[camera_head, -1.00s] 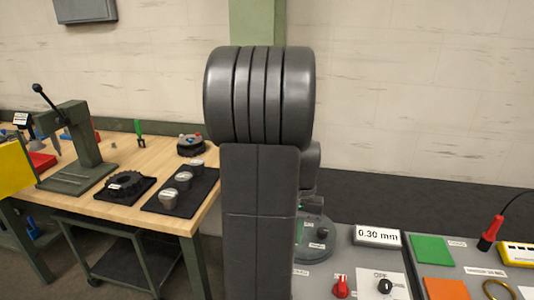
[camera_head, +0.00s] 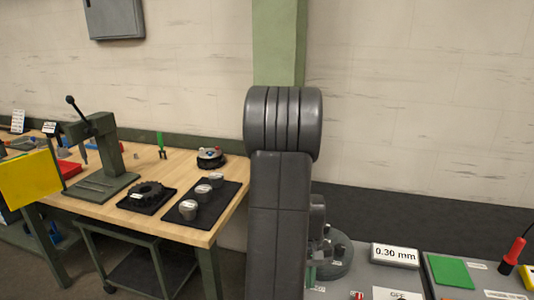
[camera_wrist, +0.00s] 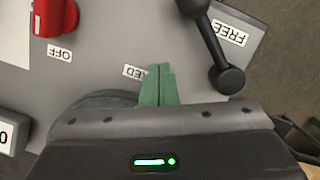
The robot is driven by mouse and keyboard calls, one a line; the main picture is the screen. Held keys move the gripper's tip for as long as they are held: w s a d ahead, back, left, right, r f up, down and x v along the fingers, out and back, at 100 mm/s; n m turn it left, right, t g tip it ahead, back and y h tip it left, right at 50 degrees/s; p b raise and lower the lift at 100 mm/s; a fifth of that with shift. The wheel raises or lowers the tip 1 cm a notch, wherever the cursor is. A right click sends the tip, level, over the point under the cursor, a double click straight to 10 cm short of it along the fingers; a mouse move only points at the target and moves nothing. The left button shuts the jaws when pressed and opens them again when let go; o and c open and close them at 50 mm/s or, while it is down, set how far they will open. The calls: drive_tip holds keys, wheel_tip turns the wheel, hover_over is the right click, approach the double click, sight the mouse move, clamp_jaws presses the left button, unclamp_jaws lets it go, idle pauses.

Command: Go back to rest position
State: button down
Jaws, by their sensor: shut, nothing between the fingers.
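My gripper (camera_wrist: 159,85) shows in the wrist view with its two green fingers together and nothing between them. It is above a grey panel (camera_wrist: 100,45), next to a label partly hidden by the fingers. A dark lever with a ball end (camera_wrist: 228,80) stands just right of the fingertips. A red knob (camera_wrist: 55,15) is at the upper left, by an OFF label (camera_wrist: 60,52). In the head view my arm stands upright in the middle and hides most of the gripper.
A wooden workbench (camera_head: 110,205) on the left carries a lever press (camera_head: 100,160), a dark gear (camera_head: 147,195) and several metal cylinders on a black mat (camera_head: 222,205). A grey console (camera_head: 385,275) with a 0.30 mm display (camera_head: 395,255) is at the lower right.

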drive_tip(key=shift+w+n, duration=0.1)
drive_tip(key=shift+n, duration=0.4)
drive_tip(key=shift+w, duration=0.2)
drive_tip(key=shift+s, duration=0.1)
